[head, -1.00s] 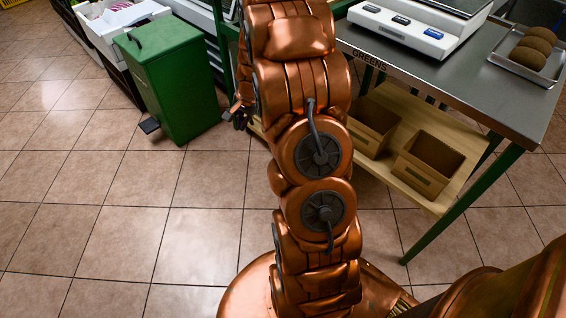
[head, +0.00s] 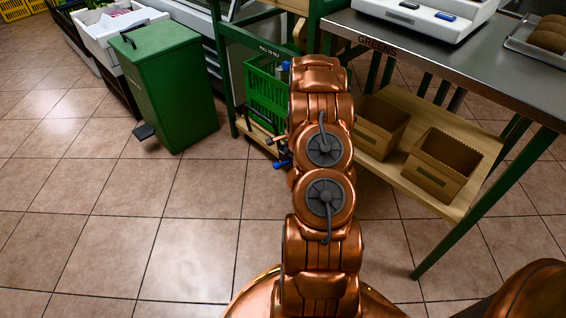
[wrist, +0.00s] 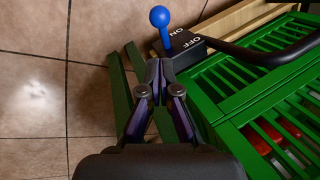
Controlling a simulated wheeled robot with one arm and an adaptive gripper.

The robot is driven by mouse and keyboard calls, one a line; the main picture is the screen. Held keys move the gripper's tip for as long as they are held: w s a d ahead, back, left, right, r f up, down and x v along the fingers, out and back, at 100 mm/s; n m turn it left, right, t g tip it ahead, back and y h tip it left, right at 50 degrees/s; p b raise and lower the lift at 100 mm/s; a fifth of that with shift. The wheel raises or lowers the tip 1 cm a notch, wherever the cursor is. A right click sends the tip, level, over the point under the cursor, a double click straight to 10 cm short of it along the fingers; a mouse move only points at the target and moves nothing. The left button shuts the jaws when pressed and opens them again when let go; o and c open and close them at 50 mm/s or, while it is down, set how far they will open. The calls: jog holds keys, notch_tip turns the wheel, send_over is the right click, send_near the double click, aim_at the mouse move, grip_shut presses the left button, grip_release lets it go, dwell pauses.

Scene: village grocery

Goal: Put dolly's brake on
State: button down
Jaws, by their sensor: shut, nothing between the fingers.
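The brake lever (wrist: 160,20) has a blue ball knob on a thin stem. It rises from a black block (wrist: 188,46) marked ON and OFF, at the ON end; I cannot tell its exact setting. My gripper (wrist: 160,68) is shut and empty, its fingertips just below the lever's stem in the wrist view. Whether they touch the block is unclear. The dolly's wooden deck (wrist: 232,28) shows behind the block, with a green crate (wrist: 250,95) at the right. In the head view my arm largely hides the dolly and the gripper; the green crate (head: 266,95) shows left of it.
A green pedal bin (head: 168,90) stands left of my arm. A steel-topped table (head: 450,75) marked GREENS is at the right, with cardboard boxes (head: 440,165) on its lower shelf. A dark bar (wrist: 275,52) crosses near the crate. The tiled floor at left is clear.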

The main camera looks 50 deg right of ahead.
jog(key=shift+f, duration=0.1)
jog(key=b, duration=0.3)
send_near(281, 165)
jog(key=x, duration=0.5)
jog(key=shift+w+f, duration=0.1)
jog(key=shift+f, duration=0.1)
jog(key=shift+a+p, duration=0.1)
jog(key=shift+p, duration=0.3)
